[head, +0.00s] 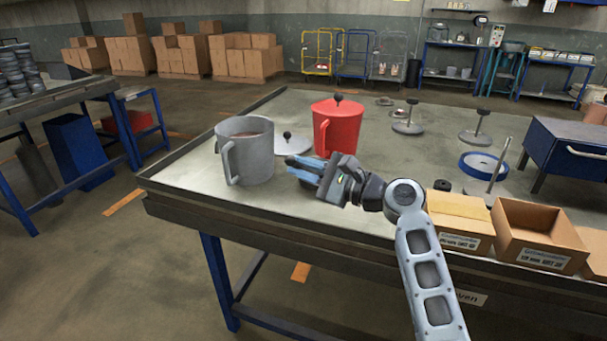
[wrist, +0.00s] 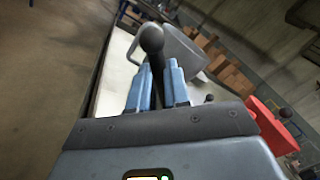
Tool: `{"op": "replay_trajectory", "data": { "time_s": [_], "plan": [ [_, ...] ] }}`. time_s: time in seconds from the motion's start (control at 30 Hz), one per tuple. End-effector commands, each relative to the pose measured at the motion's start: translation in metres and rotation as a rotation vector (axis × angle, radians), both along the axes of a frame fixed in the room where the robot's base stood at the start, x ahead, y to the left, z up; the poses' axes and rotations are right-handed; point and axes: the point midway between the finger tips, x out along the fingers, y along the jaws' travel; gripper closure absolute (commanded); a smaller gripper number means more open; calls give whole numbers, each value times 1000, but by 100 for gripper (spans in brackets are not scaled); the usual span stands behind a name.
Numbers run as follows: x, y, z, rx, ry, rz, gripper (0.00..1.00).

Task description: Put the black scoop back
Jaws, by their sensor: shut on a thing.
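My gripper (head: 296,168) is above the table's near part, right of the grey pot and in front of the red pot. In the wrist view its blue fingers (wrist: 158,88) are shut on the black scoop (wrist: 151,40), whose rounded end sticks out beyond the fingertips. The rest of the scoop is hidden, and in the head view I cannot clearly pick it out. The grey pot (head: 246,165) stands open, with a handle on its near left side and something brownish inside. It also shows in the wrist view (wrist: 183,52).
A lid (head: 293,146) with a black knob lies between the grey pot and the lidded red pot (head: 338,128). Cardboard boxes (head: 540,228) line the front right edge. Discs on stands (head: 482,162) and a blue cabinet (head: 570,148) are further right.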

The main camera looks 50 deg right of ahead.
Motion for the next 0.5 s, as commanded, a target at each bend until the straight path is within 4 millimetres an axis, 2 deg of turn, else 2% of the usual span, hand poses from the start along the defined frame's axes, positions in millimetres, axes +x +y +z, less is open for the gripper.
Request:
{"op": "replay_trajectory", "data": {
  "time_s": [0.1, 0.47, 0.5],
  "plan": [
    [0, 0, -10, -1, -2, -1, 100],
    [0, 0, -13, -1, -2, -1, 100],
    [0, 0, -12, -1, -2, -1, 79]
  ]
}}
